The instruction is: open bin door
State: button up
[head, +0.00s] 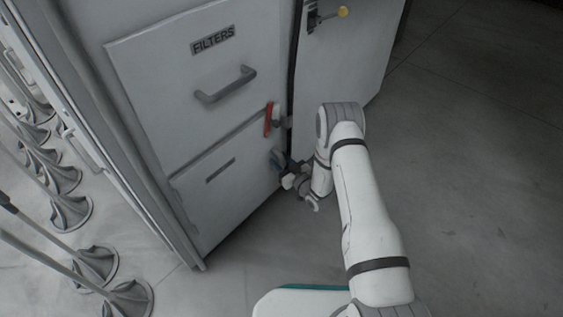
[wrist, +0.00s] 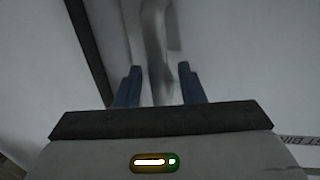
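The bin door is the lower grey front (head: 218,205) of the cabinet, with a small dark label (head: 220,171). Part of its label lettering, ending in "BIN", shows at the right edge of the wrist view (wrist: 302,141). My gripper (head: 279,160) is at the upper right edge of this door in the head view. In the wrist view my gripper (wrist: 159,88) has its two blue fingers apart. A blurred grey handle (wrist: 157,45) runs between them, with narrow gaps visible on both sides. In the head view my gripper hides this handle.
Above is a door marked FILTERS with a bar handle (head: 226,85) and a red latch (head: 268,120). A neighbouring cabinet (head: 345,60) has a yellow-knobbed lever (head: 342,12). Several stands (head: 72,212) are at left. The floor (head: 480,180) at right is clear.

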jog(key=shift+c, duration=0.3)
grip_shut()
